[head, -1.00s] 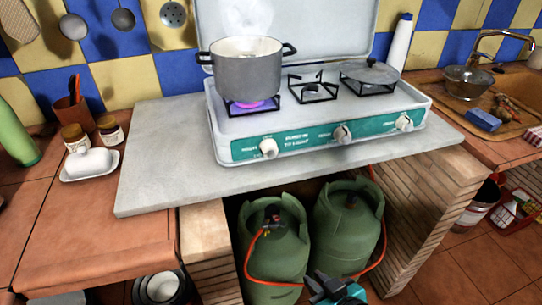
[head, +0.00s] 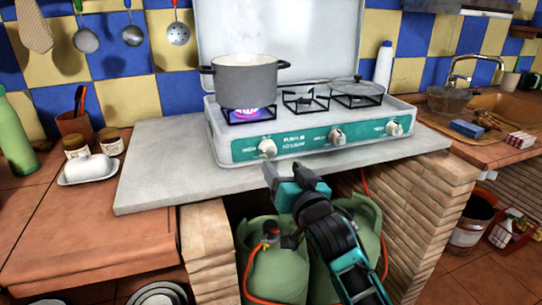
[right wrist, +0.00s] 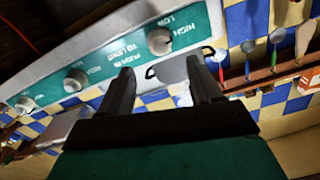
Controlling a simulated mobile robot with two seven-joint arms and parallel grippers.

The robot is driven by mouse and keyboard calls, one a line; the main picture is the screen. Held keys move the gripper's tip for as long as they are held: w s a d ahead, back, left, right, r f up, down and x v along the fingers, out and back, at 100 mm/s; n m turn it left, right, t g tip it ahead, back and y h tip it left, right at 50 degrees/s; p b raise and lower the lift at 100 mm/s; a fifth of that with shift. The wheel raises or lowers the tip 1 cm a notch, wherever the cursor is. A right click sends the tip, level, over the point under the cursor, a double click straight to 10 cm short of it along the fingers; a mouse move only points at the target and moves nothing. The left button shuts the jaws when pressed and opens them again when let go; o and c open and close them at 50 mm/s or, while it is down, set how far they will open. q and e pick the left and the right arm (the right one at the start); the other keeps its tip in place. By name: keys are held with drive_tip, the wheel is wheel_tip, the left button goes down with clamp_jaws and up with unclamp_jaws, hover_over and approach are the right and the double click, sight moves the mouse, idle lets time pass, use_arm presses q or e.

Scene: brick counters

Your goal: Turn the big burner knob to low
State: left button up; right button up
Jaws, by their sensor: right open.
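The camping stove (head: 218,128) has a teal front panel with three white knobs. The left knob (head: 267,147) is below the lit burner (head: 243,114), which has a purple flame and a grey pot (head: 245,80) on it. The middle knob (head: 336,136) and right knob (head: 394,128) are farther along the panel. My right gripper (head: 288,170) is open and empty, just below and in front of the left knob, apart from it. In the right wrist view a knob (right wrist: 160,40) with LOW and HIGH lettering lies beyond the open fingers (right wrist: 161,70). My left gripper is out of view.
The grey slab (head: 160,165) under the stove has free room at its left. Green gas bottles (head: 275,270) with orange hoses stand below it.

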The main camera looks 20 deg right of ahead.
sight(272, 154)
drive_tip(key=w+b, duration=0.1)
drive_tip(key=w, duration=0.7)
drive_tip(key=shift+w+a, duration=0.15)
drive_tip(key=shift+w, duration=0.15)
drive_tip(key=c, duration=1)
